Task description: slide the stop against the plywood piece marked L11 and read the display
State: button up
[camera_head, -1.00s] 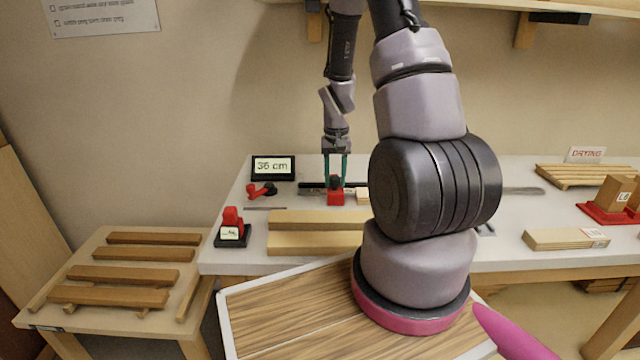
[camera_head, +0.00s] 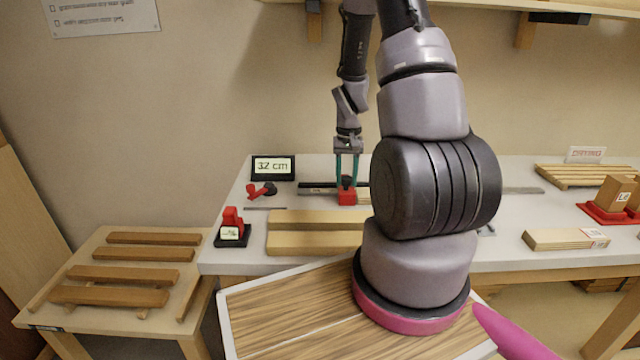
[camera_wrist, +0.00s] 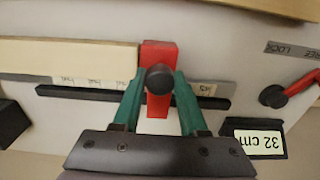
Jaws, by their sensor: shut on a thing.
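The red stop (camera_head: 347,197) with its black knob (camera_wrist: 159,79) sits on the measuring rail (camera_wrist: 75,93). My gripper (camera_wrist: 158,88) is shut on the knob, with one green finger on each side. In the wrist view a pale wood piece (camera_wrist: 70,55) lies along the rail, its end at the stop's side with no gap that I can see. No L11 mark is readable on it, and my arm hides most of it in the head view. The display (camera_head: 273,168) reads 32 cm; it also shows upside down in the wrist view (camera_wrist: 259,139).
A red lever (camera_head: 262,190) lies left of the stop, near a LOCK label (camera_wrist: 292,50). A red-and-black block (camera_head: 232,228) and wooden boards (camera_head: 315,242) are at the bench front. More wood, a red holder (camera_head: 603,213) and a DRYING sign (camera_head: 586,155) are at right.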

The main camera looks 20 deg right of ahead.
jog(key=shift+s+d, duration=0.1)
jog(key=shift+d, duration=0.25)
jog(key=o, duration=1)
jog(key=shift+a, duration=0.1)
jog(key=shift+r, duration=4.5)
